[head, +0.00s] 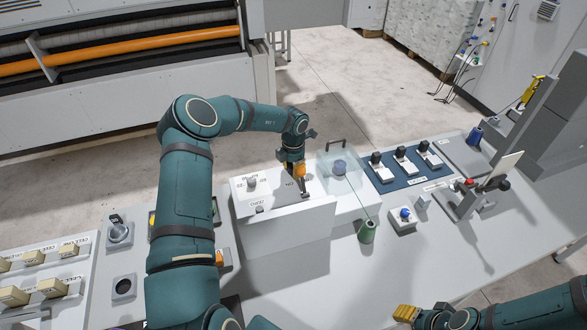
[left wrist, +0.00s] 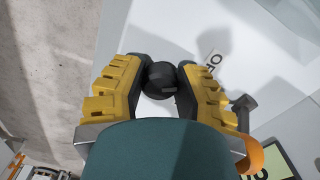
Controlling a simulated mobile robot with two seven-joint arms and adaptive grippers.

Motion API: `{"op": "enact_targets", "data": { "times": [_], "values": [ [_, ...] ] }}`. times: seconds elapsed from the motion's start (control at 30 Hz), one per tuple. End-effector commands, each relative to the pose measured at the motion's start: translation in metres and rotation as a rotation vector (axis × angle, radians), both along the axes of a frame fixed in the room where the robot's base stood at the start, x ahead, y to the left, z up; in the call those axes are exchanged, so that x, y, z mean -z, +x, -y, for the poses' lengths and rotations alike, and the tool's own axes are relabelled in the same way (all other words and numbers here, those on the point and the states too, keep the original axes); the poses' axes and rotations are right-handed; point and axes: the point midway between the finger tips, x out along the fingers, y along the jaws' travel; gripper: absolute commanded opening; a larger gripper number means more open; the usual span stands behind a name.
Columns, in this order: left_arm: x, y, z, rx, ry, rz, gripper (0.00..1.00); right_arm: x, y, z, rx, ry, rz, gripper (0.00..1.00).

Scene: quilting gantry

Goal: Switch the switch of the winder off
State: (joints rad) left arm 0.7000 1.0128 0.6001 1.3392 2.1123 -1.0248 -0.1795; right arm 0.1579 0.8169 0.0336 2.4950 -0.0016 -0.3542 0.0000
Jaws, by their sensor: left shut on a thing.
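My left gripper (head: 299,181) reaches down onto a white box (head: 275,204) in the middle of the bench. In the left wrist view, its yellow-backed fingers are closed around a round dark switch knob (left wrist: 162,80) on a white surface. In the head view the gripper mostly hides this knob. My right gripper (head: 407,313) is at the bottom edge, away from the box, and its jaw opening does not show clearly.
A grey knob (head: 252,183) stands on the box's left part. A clear cover (head: 347,178) sits over a blue knob to its right. Beyond is a blue panel (head: 411,169) with several black-topped switches. A green cylinder (head: 367,232) stands nearby. The front right bench is mostly clear.

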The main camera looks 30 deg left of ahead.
Motion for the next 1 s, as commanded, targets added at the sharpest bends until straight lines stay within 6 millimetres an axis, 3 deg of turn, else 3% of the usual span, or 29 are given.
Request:
{"op": "enact_targets", "data": {
  "times": [0.3,0.33,0.4,0.77,1.0],
  "values": [
    [0.0022,-0.0014,0.0011,0.0,-0.002,-0.004,0.0,0.0002,-0.0001,0.0,0.0,0.0,0.0,0.47],
    [0.0022,-0.0014,0.0011,0.0,-0.002,-0.004,0.36,0.0002,0.0,0.0,0.0,0.0,0.0,0.47],
    [0.002,-0.0013,0.0011,0.001,-0.002,-0.004,0.61,0.0002,0.0,0.0,0.0,0.0,0.0,0.47],
    [0.0006,-0.0004,0.0004,0.009,0.0,-0.001,0.63,0.0,0.0,0.0,0.0,0.0,0.0,0.47],
    [0.0004,-0.0007,0.001,0.16,-0.001,-0.002,0.63,0.0,0.0,0.0,0.0,0.0,0.0,0.47]
  ]
}}
